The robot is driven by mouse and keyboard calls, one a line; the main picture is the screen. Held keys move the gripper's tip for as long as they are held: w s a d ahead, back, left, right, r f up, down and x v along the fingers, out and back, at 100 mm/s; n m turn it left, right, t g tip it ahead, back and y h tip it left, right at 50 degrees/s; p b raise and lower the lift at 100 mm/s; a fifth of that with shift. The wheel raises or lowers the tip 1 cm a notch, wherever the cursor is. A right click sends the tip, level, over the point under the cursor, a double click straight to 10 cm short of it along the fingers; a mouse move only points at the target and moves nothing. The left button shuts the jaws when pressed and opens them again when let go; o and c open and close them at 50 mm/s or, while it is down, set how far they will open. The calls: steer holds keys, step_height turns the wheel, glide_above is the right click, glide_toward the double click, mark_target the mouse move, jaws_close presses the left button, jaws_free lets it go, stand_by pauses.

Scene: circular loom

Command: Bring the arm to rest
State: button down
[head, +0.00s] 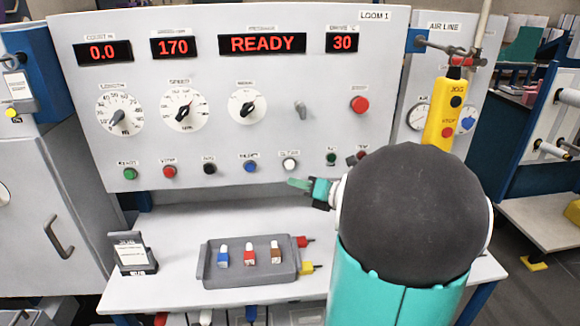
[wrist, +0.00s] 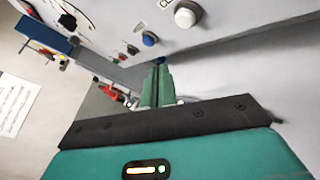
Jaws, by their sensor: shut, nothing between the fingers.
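My gripper (head: 303,185) is in front of the lower part of the loom's control panel (head: 290,125), left of my large dark arm joint. Its green fingers also show in the wrist view (wrist: 157,88), shut with nothing between them, close to the panel face below the row of buttons. The white button (head: 289,163) is just above the fingertips in the head view. My arm hides part of the panel's lower right and the shelf's right end.
A grey tray (head: 212,277) with several small coloured pieces lies on the white shelf (head: 180,290). A card stand (head: 135,255) is to its left. A yellow pendant (head: 440,118) hangs close behind my arm joint. The panel display (head: 262,44) reads READY.

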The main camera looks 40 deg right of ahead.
stand_by(0.3)
steer(key=s+a+n+g+y, duration=0.3)
steer(key=a+n+g, duration=0.5)
steer(key=a+n, duration=1.15)
steer(key=s+a+n+g+h, duration=0.2)
steer(key=s+a+n+h, duration=0.4)
steer(key=n, duration=1.5)
steer(key=s+a+f, duration=0.1)
steer(key=s+a, duration=0.4)
steer(key=shift+s+a+n, duration=0.15)
steer(key=shift+a+n, duration=0.05)
steer(key=shift+n, duration=0.15)
